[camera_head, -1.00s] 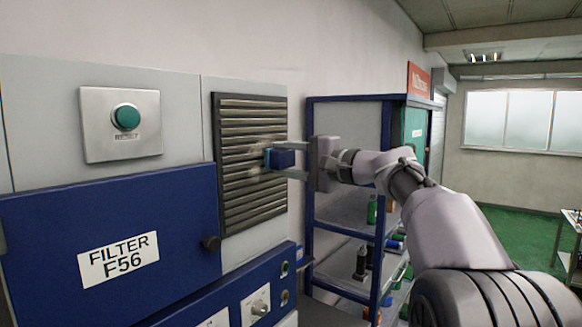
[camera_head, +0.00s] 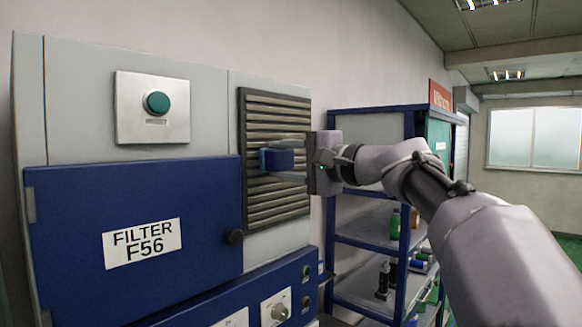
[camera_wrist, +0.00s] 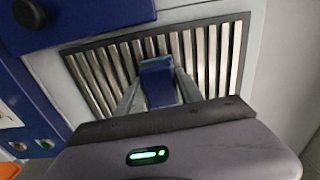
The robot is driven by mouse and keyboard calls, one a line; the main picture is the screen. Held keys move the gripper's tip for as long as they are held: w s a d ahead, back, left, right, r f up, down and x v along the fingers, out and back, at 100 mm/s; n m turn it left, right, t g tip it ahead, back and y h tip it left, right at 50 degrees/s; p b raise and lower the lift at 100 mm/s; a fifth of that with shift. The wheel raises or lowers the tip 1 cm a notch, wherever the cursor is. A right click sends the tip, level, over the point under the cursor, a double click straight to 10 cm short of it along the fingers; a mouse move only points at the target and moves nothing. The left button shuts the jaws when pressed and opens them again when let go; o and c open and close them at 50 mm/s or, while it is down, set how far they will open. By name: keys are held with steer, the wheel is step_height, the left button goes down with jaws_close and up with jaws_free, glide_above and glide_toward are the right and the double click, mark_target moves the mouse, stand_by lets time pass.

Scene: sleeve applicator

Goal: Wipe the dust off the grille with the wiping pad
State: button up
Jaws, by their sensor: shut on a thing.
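The grille (camera_head: 275,212) is a dark framed panel of horizontal metal slats on the grey cabinet front. My gripper (camera_head: 284,160) is shut on the blue wiping pad (camera_head: 277,160), with one finger above it and one below. The pad's lighter blue face is toward the slats, at about mid-height and left of the grille's middle. It appears at or very near the slats; firm contact cannot be told. In the wrist view the pad (camera_wrist: 158,86) sits between the fingers over bright slats (camera_wrist: 222,55). Dust is hard to make out; the pad and fingers hide part of the grille.
A blue door (camera_head: 70,215) labelled FILTER F56 has a dark knob (camera_head: 234,237) just left of the grille. A green button (camera_head: 157,103) is above the door. A control panel (camera_head: 250,300) lies below. A blue shelf unit (camera_head: 372,235) with bottles stands right of the cabinet.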

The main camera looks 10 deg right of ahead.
steer(key=shift+r+p, duration=0.35)
steer(key=shift+r, duration=0.15)
steer(key=shift+w+d+r+p, duration=0.15)
steer(key=shift+d+r+p, duration=0.05)
steer(key=shift+r+p, duration=0.35)
steer(key=shift+w+d+p, duration=2.65)
steer(key=shift+w+d, duration=0.5)
steer(key=shift+d, duration=1.2)
steer(key=b+v, duration=0.3)
steer(key=v, duration=0.3)
steer(key=shift+s+a, duration=0.15)
steer(key=shift+f, duration=0.1)
